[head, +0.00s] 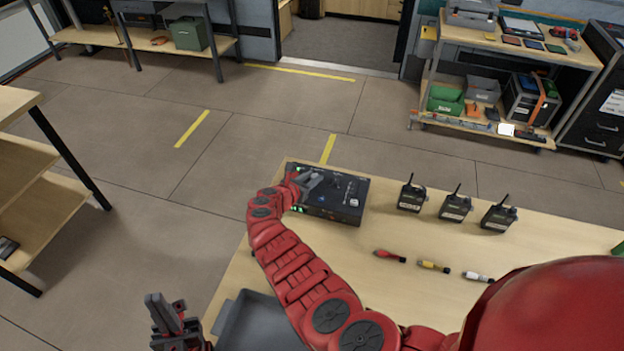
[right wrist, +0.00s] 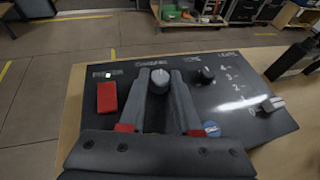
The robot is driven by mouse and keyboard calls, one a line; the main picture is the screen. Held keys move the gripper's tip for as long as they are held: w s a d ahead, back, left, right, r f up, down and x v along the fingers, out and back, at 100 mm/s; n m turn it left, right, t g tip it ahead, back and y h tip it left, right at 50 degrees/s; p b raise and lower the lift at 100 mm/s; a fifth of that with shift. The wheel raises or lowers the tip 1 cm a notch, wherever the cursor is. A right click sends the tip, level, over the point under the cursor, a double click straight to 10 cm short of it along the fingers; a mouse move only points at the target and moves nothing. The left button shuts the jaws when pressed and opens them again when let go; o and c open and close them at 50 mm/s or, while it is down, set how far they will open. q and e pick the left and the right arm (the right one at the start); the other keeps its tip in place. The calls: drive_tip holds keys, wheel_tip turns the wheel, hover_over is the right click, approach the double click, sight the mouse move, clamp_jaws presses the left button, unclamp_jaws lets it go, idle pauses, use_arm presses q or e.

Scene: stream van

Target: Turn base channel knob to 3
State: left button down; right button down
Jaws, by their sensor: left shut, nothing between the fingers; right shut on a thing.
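The black base station (head: 345,212) stands on the near wooden table in the head view. In the right wrist view its panel (right wrist: 125,72) shows a grey channel knob (right wrist: 158,82) under a blurred "CHANNEL" label. My right gripper (right wrist: 160,92) is shut on this knob, one finger on each side. The knob's pointer position is too small to read. In the head view my right gripper (head: 308,180) is over the panel's left part. My left gripper (head: 167,312) is shut and empty at the lower left, away from the base station.
The panel also has a red button (right wrist: 108,97), a second dark knob (right wrist: 206,75) and a numbered slider (right wrist: 272,104). A dark tray (head: 252,322) lies near the front.

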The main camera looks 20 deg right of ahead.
drive_tip(key=shift+w+d+r, duration=0.1)
drive_tip(key=shift+r, duration=0.15)
drive_tip(key=c, duration=0.6)
unclamp_jaws()
drive_tip(key=shift+f, duration=0.1)
drive_tip(key=p+v, duration=0.4)
drive_tip(key=v, duration=0.2)
drive_tip(key=shift+r, duration=0.2)
drive_tip(key=b+v, duration=0.1)
drive_tip(key=v, duration=1)
drive_tip(key=shift+s+a+f, duration=0.2)
drive_tip(key=shift+a+f, duration=0.05)
drive_tip(key=shift+a, duration=0.05)
